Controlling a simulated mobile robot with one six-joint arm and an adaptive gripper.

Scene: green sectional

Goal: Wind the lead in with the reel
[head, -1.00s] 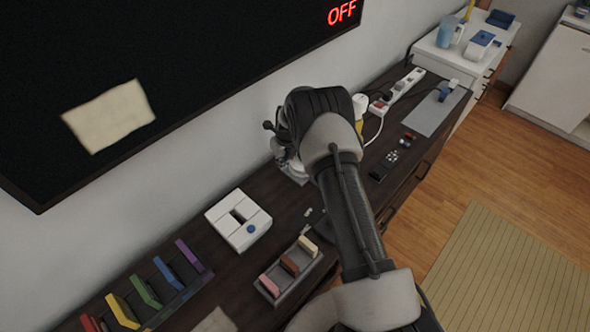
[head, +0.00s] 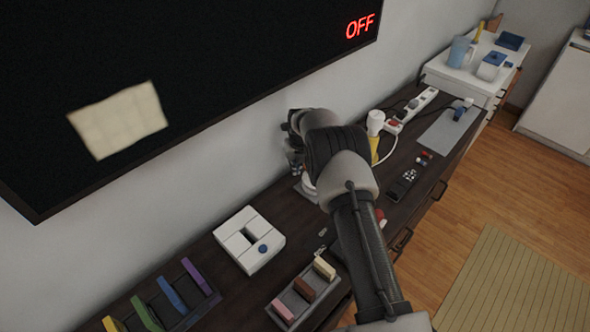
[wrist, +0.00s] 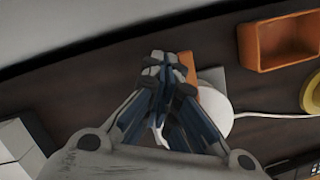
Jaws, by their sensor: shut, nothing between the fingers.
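The reel (wrist: 218,112) is a white round body on the dark cabinet top, just right of my fingers in the wrist view. An orange part (wrist: 188,68) beside it is partly hidden by my fingers. The white lead (wrist: 268,115) runs from the reel to the right. My gripper (wrist: 166,62) is shut with its fingertips together and nothing between them. It is close to the orange part; I cannot tell whether they touch. In the head view my arm hides most of the reel; a white lead (head: 391,152) shows right of the arm.
An orange tray (wrist: 279,66) and a yellow round thing (wrist: 312,94) lie to the right. In the head view, a power strip (head: 412,110), a remote (head: 402,185), a white box (head: 248,239) and a rack of coloured pieces (head: 175,296) share the cabinet (head: 222,288). A screen hangs behind.

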